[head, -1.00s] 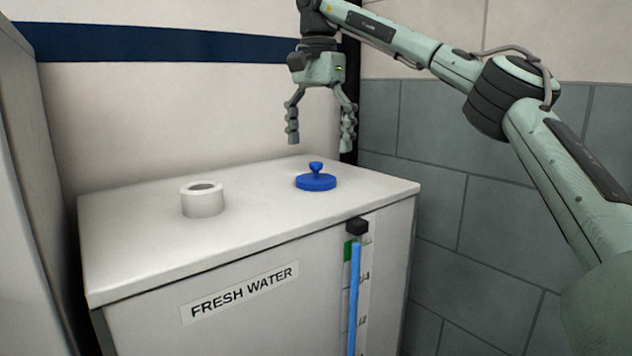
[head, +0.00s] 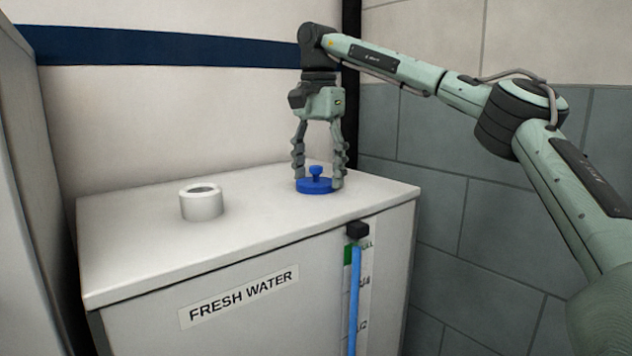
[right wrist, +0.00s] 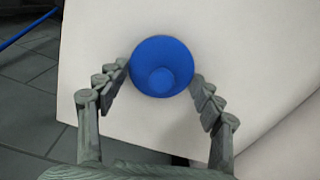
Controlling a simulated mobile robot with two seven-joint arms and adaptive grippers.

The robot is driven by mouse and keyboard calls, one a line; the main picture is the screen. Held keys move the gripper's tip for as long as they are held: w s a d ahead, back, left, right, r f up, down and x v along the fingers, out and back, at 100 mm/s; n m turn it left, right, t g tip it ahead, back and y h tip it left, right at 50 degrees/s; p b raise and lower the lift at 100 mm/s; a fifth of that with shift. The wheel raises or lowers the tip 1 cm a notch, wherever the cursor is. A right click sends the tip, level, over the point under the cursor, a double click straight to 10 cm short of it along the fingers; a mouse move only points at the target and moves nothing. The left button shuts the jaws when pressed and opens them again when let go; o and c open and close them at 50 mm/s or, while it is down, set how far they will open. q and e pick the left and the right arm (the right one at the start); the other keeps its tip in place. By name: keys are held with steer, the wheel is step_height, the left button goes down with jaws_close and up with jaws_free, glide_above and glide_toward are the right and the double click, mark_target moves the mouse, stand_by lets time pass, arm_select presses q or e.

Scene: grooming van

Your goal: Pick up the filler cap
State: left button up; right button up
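The blue filler cap (head: 314,186), a flat disc with a small knob on top, lies on the white top of the fresh water tank (head: 255,205). My right gripper (head: 319,183) points straight down over it, with its fingers on either side of the cap. In the right wrist view, the cap (right wrist: 162,67) sits between the fingertips (right wrist: 162,78) of the open gripper, with a small gap showing on the right and the left finger very close to its edge. I cannot tell if either finger touches it. My left gripper is not in view.
A white filler neck (head: 202,202) stands open on the tank top, left of the cap. A blue level tube (head: 354,290) with a black fitting runs down the tank's front. The walls are close behind and to the right. The front of the tank top is clear.

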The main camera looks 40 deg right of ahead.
steer(key=shift+f, duration=0.15)
steer(key=c, duration=0.3)
steer(key=shift+c, duration=0.2)
